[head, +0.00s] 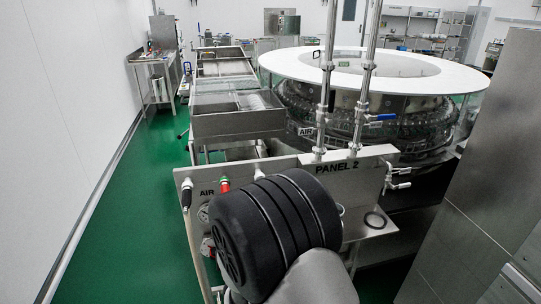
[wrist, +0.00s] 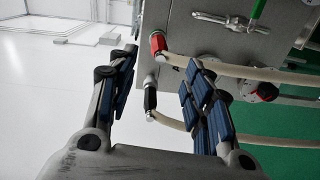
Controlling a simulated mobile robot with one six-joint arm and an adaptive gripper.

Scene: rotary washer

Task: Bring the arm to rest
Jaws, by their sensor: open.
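In the wrist view my gripper (wrist: 160,60) is open, with its two blue-padded fingers apart and nothing held between them. A steel panel (wrist: 213,38) is in front of the fingers. A red hose connector (wrist: 158,44) and a black hose connector (wrist: 150,99) show in the gap between the fingers, with pale hoses running right behind the right finger. I cannot tell whether the fingers touch anything. In the head view my dark arm joint (head: 275,225) is bent in front of the panel marked PANEL 2 (head: 350,180), and my gripper is hidden.
The round washer (head: 390,70) with its white rim stands behind the panel. Steel pipes (head: 368,70) rise from the panel. A steel cabinet (head: 490,170) is close on the right. Green floor (head: 125,230) is clear on the left, along the white wall.

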